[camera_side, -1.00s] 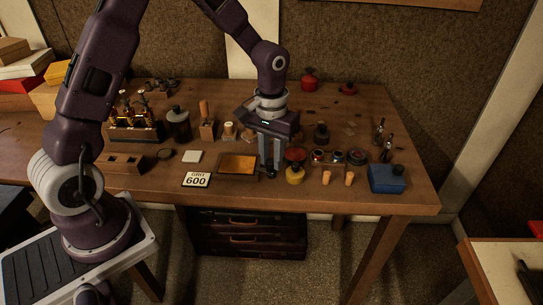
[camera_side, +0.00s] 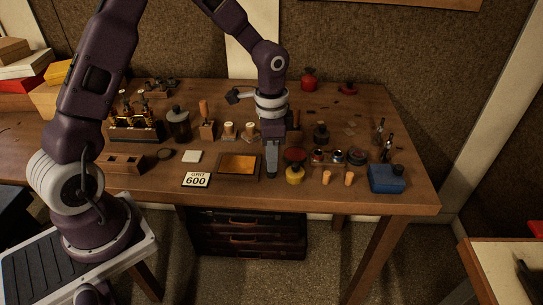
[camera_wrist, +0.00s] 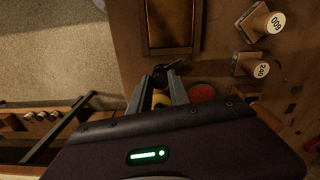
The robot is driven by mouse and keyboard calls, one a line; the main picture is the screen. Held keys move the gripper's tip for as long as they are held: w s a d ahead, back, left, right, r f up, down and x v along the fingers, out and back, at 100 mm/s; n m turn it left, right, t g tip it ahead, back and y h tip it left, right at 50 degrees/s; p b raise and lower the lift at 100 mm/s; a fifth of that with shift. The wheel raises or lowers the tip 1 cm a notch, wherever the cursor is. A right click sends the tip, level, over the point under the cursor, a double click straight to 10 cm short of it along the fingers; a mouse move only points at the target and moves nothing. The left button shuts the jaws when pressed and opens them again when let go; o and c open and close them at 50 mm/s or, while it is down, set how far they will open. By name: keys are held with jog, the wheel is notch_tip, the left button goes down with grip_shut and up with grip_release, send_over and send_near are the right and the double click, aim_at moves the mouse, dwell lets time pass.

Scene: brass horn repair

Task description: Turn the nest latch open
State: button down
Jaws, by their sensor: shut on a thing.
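My gripper (camera_side: 271,174) points straight down at the front middle of the bench, just right of a shallow framed tray (camera_side: 222,176) with an amber panel. In the wrist view, my gripper (camera_wrist: 168,80) has its fingertips on a small dark part, which looks like the latch (camera_wrist: 173,67), beside the tray (camera_wrist: 147,30). The fingers are shut on it. Most of the latch is hidden by the fingers in the side view, and its exact angle is hard to tell.
A yellow jar with a red top (camera_side: 295,172) stands close right of my fingers. Small pots (camera_side: 337,157), wooden pegs (camera_side: 349,178) and a blue box (camera_side: 386,179) are farther right. A "GRIT 600" card (camera_side: 196,180) lies left. Capped wooden blocks (camera_side: 228,131) stand behind.

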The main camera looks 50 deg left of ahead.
jog(key=m, duration=0.4)
jog(key=shift+m, duration=0.3)
dwell(0.4)
jog(key=c, duration=1.2)
grip_release()
notch_tip(320, 180, up, 7)
jog(key=shift+r, duration=0.1)
